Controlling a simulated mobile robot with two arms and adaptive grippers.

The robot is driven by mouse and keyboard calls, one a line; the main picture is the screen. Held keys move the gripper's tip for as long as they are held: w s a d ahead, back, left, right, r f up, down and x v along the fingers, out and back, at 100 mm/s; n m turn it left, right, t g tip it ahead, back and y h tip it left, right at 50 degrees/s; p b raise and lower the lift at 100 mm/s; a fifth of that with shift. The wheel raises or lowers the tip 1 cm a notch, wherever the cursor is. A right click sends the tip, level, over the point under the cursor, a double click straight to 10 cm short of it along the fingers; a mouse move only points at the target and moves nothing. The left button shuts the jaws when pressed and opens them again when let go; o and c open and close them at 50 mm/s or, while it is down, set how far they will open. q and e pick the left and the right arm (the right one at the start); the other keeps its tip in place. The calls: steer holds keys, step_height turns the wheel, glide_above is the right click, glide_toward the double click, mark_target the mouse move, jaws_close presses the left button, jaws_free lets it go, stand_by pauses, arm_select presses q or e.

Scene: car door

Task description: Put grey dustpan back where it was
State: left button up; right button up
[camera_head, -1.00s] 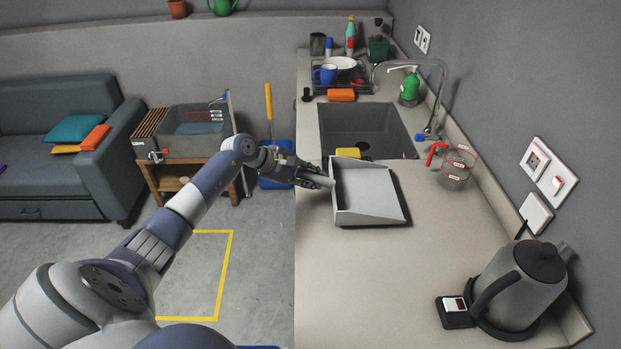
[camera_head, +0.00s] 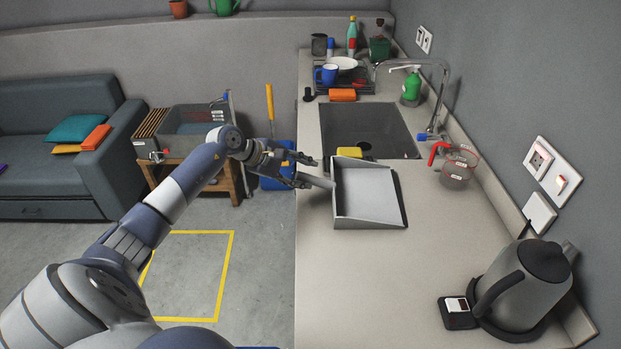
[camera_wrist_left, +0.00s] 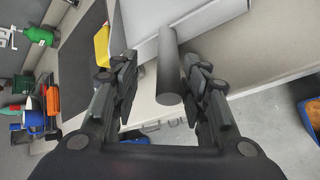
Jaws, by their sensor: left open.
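The grey dustpan (camera_head: 366,195) lies on the counter, its handle (camera_head: 318,181) pointing left past the counter's edge. My left gripper (camera_head: 312,172) is open at the handle's end, just left of the pan. The pan body (camera_wrist_left: 205,18) shows beyond the fingertips at the top. My right gripper is not in view.
The counter (camera_head: 390,275) is clear in front of the dustpan. A yellow sponge (camera_head: 350,153) and the sink (camera_head: 366,128) lie behind it. A measuring jug (camera_head: 456,165) stands to the right, and a kettle (camera_head: 524,285) at the front right.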

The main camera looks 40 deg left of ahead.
arm_select(q)
steer(key=b+v, duration=0.2)
steer(key=v, duration=0.6)
steer(key=shift+s, duration=0.1)
stand_by(0.3)
